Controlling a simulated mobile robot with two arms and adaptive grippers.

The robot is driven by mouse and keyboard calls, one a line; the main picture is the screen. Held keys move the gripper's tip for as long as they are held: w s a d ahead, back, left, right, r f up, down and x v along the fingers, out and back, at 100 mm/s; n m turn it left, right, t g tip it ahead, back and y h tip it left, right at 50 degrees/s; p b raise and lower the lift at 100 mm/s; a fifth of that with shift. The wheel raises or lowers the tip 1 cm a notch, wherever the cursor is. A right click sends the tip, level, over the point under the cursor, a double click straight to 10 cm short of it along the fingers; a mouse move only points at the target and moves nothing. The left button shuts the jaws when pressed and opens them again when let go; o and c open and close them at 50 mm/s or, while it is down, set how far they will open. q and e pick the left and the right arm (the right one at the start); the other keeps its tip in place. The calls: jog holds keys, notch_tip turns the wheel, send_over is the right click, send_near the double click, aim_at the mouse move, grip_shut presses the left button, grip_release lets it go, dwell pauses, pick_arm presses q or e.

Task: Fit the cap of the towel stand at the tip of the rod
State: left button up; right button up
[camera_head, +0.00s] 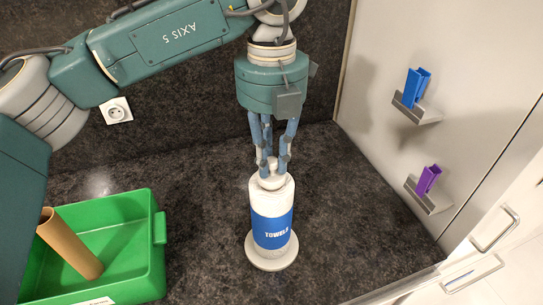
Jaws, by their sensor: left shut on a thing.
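The towel stand stands upright on the dark counter, with a white towel roll (271,222) in a blue "TOWELS" band on it. Its round pale base (271,254) shows below the roll. My left gripper (271,160) points straight down over the top of the roll. Its fingers are shut on the pale cap (271,179), which sits at the roll's top centre. The rod is hidden by the roll and the cap, so I cannot tell how the cap meets its tip. My right gripper is not in view.
A green bin (127,238) at the left holds a brown cardboard tube (72,246) leaning inside. A wall socket (117,110) is behind it. Two small wall shelves at the right hold a blue item (416,87) and a purple item (428,179). The counter (205,205) around the stand is clear.

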pick_arm(q)
jog(key=o, duration=1)
notch_tip(320, 180, up, 12)
jog(key=shift+r, duration=0.15)
